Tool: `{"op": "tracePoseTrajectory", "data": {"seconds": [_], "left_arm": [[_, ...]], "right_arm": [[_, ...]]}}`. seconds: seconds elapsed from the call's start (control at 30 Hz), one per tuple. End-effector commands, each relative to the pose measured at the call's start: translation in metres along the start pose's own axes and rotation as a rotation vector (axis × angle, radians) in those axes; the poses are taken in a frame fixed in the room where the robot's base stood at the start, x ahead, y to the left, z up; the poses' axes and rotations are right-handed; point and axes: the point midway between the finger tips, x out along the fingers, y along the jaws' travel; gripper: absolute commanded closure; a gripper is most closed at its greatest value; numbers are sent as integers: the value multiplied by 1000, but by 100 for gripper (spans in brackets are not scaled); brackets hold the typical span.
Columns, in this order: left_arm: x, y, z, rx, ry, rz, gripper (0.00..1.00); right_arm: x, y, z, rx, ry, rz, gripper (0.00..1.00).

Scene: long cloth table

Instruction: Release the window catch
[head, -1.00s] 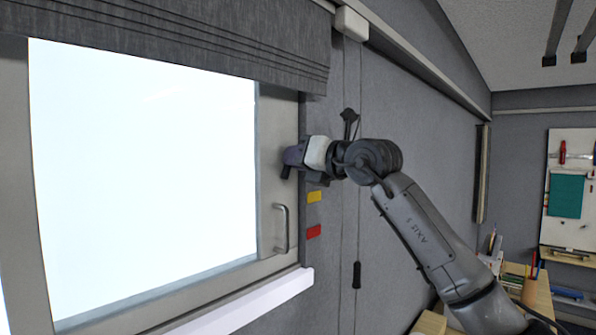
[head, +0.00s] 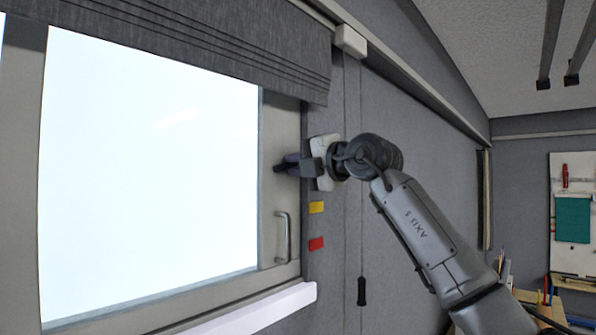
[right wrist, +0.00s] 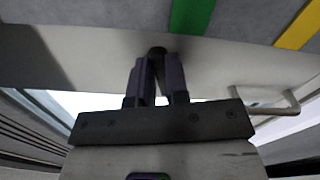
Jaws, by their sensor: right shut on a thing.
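The window (head: 150,160) has a bright pane in a grey frame (head: 280,115). My right gripper (head: 283,164) is at the right-hand stile of the frame, above the bar handle (head: 283,238). In the right wrist view my right gripper (right wrist: 160,82) has its two fingers close together around a small dark catch (right wrist: 157,52) on the frame. The fingers are shut on it and hide most of its shape. In the head view the catch is hidden by the gripper. My left gripper is not in view.
A yellow tag (head: 316,207) and a red tag (head: 316,243) are on the wall beside the frame; a green one (right wrist: 190,15) shows in the right wrist view. A grey blind (head: 180,45) hangs above. A cord with a dark toggle (head: 361,291) hangs on the right.

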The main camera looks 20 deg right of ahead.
Motion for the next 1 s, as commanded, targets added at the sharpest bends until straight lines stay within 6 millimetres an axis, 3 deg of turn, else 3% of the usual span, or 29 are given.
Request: {"op": "tracePoseTrajectory", "data": {"seconds": [0.3,0.87,0.9,1.0], "left_arm": [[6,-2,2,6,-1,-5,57],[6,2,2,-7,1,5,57],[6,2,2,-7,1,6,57],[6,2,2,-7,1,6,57]], "right_arm": [[0,1,0,109,-1,0,100],[0,1,1,134,-1,1,100],[0,1,1,134,-1,1,82],[0,1,1,134,-1,1,73]]}}
